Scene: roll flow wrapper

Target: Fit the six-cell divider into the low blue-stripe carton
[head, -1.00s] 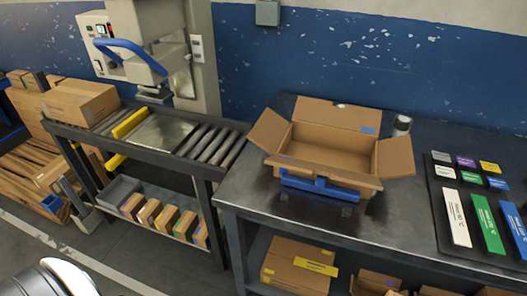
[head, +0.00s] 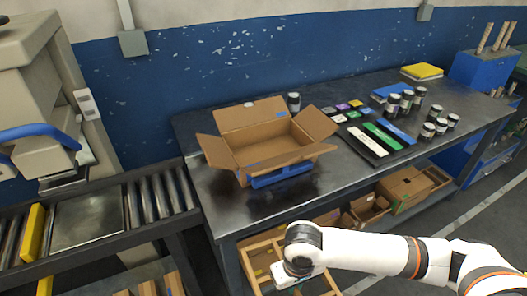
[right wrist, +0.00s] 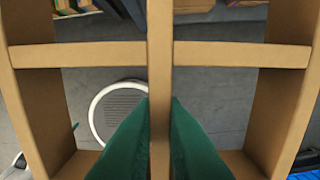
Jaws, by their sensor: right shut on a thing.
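The open carton (head: 262,159) stands on the dark bench with its flaps spread, a small blue patch on the back flap and a blue piece (head: 283,174) at its front. Its visible inside looks empty. My right gripper (right wrist: 160,110) has green fingers shut on the middle wall of the cardboard six-cell divider (right wrist: 220,53). In the head view the divider (head: 262,247) hangs below and in front of the bench edge, partly hidden by my right gripper (head: 292,279). It is apart from the carton and lower than it. My left gripper is out of view.
Right of the carton lie coloured cards on a black mat (head: 366,155), with several dark jars (head: 407,101) beyond. One jar (head: 294,102) stands behind the carton. A roller conveyor (head: 150,200) is at left. Boxes (head: 412,188) fill the shelf below.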

